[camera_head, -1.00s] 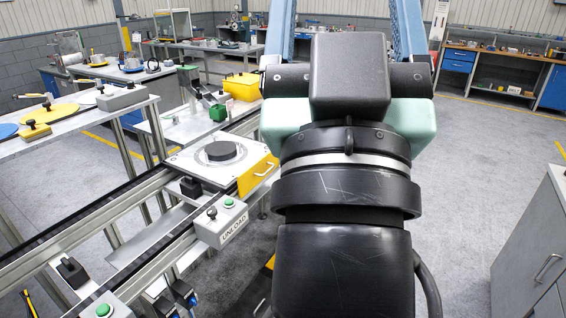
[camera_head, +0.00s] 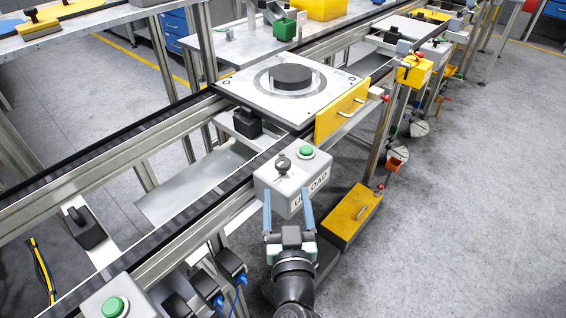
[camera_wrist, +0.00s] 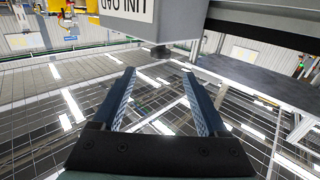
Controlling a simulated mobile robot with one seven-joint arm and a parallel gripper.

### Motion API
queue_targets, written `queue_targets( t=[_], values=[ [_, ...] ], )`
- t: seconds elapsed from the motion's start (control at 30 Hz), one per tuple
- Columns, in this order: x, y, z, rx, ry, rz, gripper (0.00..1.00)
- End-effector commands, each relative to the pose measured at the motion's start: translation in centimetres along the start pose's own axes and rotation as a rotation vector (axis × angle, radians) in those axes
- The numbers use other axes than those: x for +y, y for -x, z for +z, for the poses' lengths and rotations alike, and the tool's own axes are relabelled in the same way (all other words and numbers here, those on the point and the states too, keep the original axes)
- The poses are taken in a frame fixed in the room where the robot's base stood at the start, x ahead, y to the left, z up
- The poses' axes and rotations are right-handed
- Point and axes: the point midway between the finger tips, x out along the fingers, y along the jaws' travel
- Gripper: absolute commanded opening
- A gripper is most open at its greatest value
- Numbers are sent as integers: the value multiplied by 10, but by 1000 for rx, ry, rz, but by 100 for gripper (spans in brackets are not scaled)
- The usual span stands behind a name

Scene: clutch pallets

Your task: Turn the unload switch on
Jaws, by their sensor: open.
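The unload box (camera_head: 293,180) is a grey box with an "UNLOAD" label, mounted on the near rail of the conveyor. On its top are a black rotary switch (camera_head: 282,165) and a green button (camera_head: 306,152). My gripper (camera_head: 288,208) is open and empty, just in front of and below the box's front face, fingers pointing up. In the wrist view the box (camera_wrist: 150,22) appears at the top, beyond the two blue fingers (camera_wrist: 160,95), with its label upside down. The switch knob cannot be made out there for certain.
A white pallet (camera_head: 290,88) with a black disc and yellow handled front sits on the conveyor behind the box. A yellow block (camera_head: 352,212) lies to the right, low down. Another green-button box (camera_head: 115,300) is at lower left. Open floor lies to the right.

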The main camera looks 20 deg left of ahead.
Motion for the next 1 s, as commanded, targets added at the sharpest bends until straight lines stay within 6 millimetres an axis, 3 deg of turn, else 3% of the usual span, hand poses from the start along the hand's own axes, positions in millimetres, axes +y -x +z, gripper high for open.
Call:
queue_targets(
  t=[0.3, 0.5, 0.7, 1.0],
  values=[
    [-1, -59, -4, 2, 2, -3, 76],
    [0, -88, -2, 2, 2, -2, 76],
    [-1, -103, -2, 2, 2, -1, 76],
    [0, -105, -1, 1, 0, -1, 76]
  ],
)
